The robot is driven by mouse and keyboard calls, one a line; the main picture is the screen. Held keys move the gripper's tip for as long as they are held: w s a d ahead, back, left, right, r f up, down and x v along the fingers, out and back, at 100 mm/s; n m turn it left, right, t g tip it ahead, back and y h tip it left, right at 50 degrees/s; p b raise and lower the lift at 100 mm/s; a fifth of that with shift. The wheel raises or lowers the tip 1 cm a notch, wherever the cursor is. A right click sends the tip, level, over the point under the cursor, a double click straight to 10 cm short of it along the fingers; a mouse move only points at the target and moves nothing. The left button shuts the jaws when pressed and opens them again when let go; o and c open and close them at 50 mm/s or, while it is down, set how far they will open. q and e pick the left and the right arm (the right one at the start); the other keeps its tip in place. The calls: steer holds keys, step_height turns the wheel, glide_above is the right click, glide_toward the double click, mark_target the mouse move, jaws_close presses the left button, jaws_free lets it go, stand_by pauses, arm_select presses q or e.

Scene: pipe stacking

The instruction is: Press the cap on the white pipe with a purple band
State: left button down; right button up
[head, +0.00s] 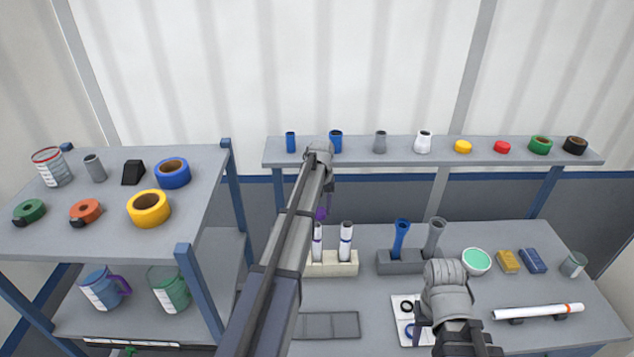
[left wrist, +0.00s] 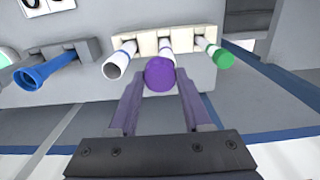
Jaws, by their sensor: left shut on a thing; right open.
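A purple round cap (left wrist: 160,74) is held between the fingers of my left gripper (left wrist: 158,88), which is shut on it. In the head view the left gripper (head: 322,207) is mostly behind my own arm, above the pipe rack; a bit of purple shows there. The white pipe with a purple band (head: 317,241) stands in the cream rack (head: 340,269). In the left wrist view its end is behind the cap, and I cannot tell whether they touch. My right gripper (head: 452,335) is open at the table's front right; its fingertips are hard to make out.
A white pipe with a blue band (head: 346,240) and a green-capped pipe (left wrist: 220,58) flank the middle pipe. A grey rack (head: 398,266) holds blue and grey tubes. A back shelf (head: 360,156) carries tubes and caps. A shelf unit (head: 210,215) stands left.

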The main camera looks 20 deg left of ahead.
mark_target(317, 225)
arm_select(q)
steer(key=shift+w+a+r+p, duration=0.25)
steer(key=shift+a+r, duration=0.2)
steer(key=shift+r, duration=0.1)
steer(key=shift+w+a+r+p, duration=0.25)
steer(key=shift+a+r, duration=0.2)
steer(key=shift+r, duration=0.05)
arm_select(e)
step_height(317, 225, up, 2)
steer(key=shift+r, duration=0.1)
arm_select(q)
steer(key=shift+f, duration=0.1)
step_height(317, 225, down, 7)
steer(key=b, duration=0.7)
arm_select(e)
step_height(317, 225, down, 7)
arm_select(q)
steer(key=shift+f+b, duration=1.5)
steer(key=shift+b, duration=0.1)
arm_select(e)
steer(key=shift+f, duration=1.65)
arm_select(q)
jaws_free()
steer(key=shift+r, duration=0.15)
arm_select(e)
steer(key=shift+r, duration=0.15)
